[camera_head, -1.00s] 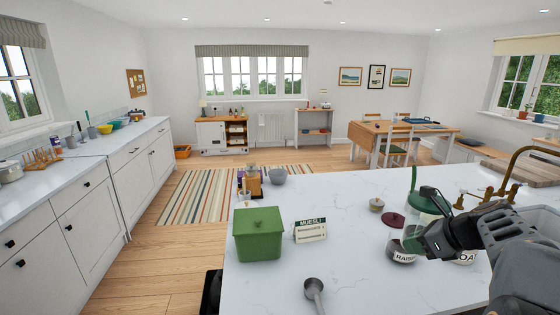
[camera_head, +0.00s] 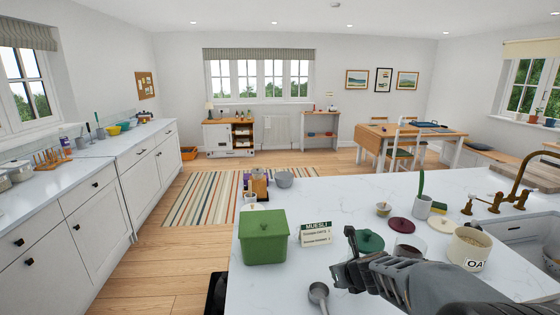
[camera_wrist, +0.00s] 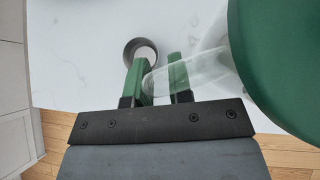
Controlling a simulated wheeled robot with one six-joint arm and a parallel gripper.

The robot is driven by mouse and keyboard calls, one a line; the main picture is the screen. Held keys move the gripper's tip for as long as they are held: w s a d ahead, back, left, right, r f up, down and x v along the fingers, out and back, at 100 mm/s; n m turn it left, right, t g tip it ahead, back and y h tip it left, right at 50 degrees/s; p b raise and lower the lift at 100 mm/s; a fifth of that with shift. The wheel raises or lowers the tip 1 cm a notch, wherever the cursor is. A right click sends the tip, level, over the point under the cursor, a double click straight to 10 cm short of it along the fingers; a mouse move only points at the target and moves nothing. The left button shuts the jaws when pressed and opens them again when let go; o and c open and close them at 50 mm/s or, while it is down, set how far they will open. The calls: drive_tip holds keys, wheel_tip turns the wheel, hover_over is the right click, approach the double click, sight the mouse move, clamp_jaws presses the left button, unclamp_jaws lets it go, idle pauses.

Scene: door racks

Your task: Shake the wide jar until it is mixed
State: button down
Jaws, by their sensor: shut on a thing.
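The wide jar has a round dark green lid (camera_head: 370,241), seen just behind my gripper in the head view. The same lid (camera_wrist: 285,60) fills the right side of the wrist view. My gripper (camera_head: 350,258) is shut on a clear glass part of the jar (camera_wrist: 195,70). The green-padded fingers (camera_wrist: 161,76) stand on either side of this glass. Most of the jar body is hidden behind the gripper and the lid, so its contents do not show. The lid looks close to level in the head view.
Right are a maroon lid (camera_head: 401,225), an open glass jar (camera_head: 408,246), cream lid (camera_head: 441,225) and oats jar (camera_head: 468,248).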

drive_tip(key=shift+s+a+r, duration=0.1)
drive_tip(key=shift+a+r, duration=0.05)
drive_tip(key=shift+r, duration=0.45)
drive_tip(key=shift+f, duration=2.4)
drive_tip(key=shift+r, duration=0.1)
